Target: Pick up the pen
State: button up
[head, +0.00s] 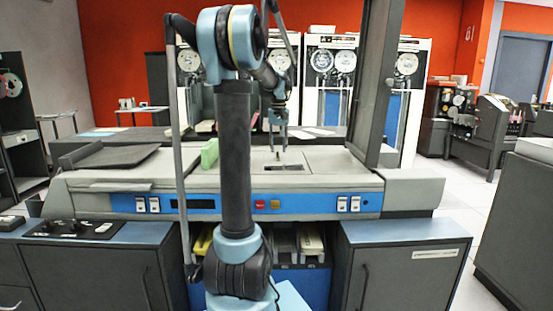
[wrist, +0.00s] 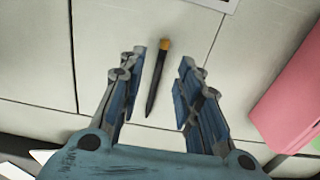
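A dark pen (wrist: 155,84) with an orange-brown end lies on a pale panelled surface in the wrist view. Its orange end points up the picture and its thin tip points down. My gripper (wrist: 165,66) is open, with one blue-padded finger on each side of the pen. The fingers do not touch it. In the head view my gripper (head: 279,143) hangs over the grey top of the machine. A small dark mark there, just below the fingers, may be the pen, but it is too small to tell.
A pink block (wrist: 290,103) stands to the right in the wrist view. A green block (head: 209,153) stands on the machine top (head: 325,180) in the head view. A dark upright post (head: 374,85) rises right of my gripper. A dark sloped plate (head: 110,157) lies at left.

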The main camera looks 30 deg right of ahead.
aim_at(278, 157)
jog(key=shift+a+f, duration=0.1)
jog(key=shift+f, duration=1.6)
grip_shut()
